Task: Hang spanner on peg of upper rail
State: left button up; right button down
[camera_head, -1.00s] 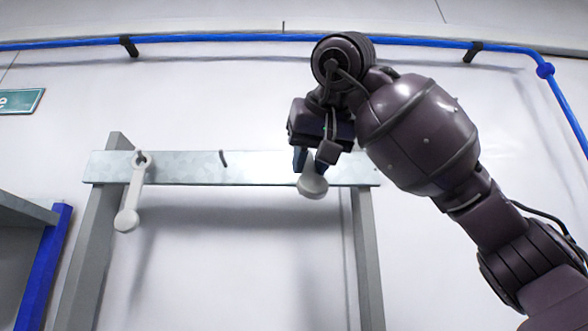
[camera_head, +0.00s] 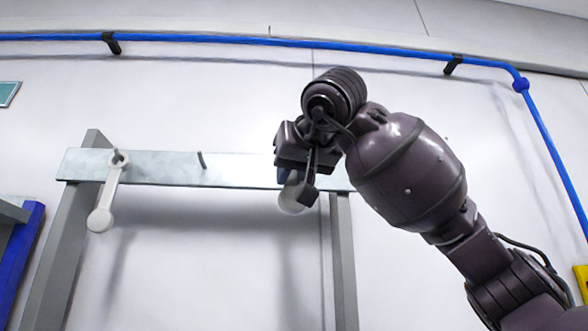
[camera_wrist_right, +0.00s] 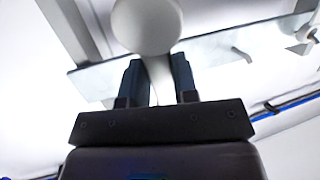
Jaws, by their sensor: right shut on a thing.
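My right gripper (camera_head: 297,178) is in front of the right part of the upper rail (camera_head: 235,170). It is shut on a pale spanner (camera_head: 291,199), whose round end shows below the fingers. In the right wrist view the spanner (camera_wrist_right: 147,27) stands between the two dark fingers, its round end beyond the tips. A bare peg (camera_head: 201,160) sticks out of the rail left of the gripper; it also shows in the right wrist view (camera_wrist_right: 241,54). Another pale spanner (camera_head: 107,195) hangs on a peg at the rail's left. My left gripper is not in view.
Grey posts (camera_head: 343,265) carry the rail at both ends. A blue pipe (camera_head: 270,43) on black brackets runs along the white wall above. A blue-edged grey frame (camera_head: 22,255) stands at the lower left. The wall between the posts is clear.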

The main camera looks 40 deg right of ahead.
jog(key=w+d+f, duration=0.1)
jog(key=w+d, duration=0.3)
jog(key=w, duration=0.2)
jog(key=shift+w+d+p, duration=0.15)
jog(key=shift+w+p, duration=0.15)
jog(key=shift+w, duration=0.05)
dwell(0.9)
jog(key=shift+f, duration=0.15)
dwell(0.4)
jog(key=c, duration=0.8)
grip_release()
jog(key=b+v, duration=0.1)
jog(key=v, duration=1)
jog(key=shift+b, duration=0.35)
jog(key=shift+d, duration=0.1)
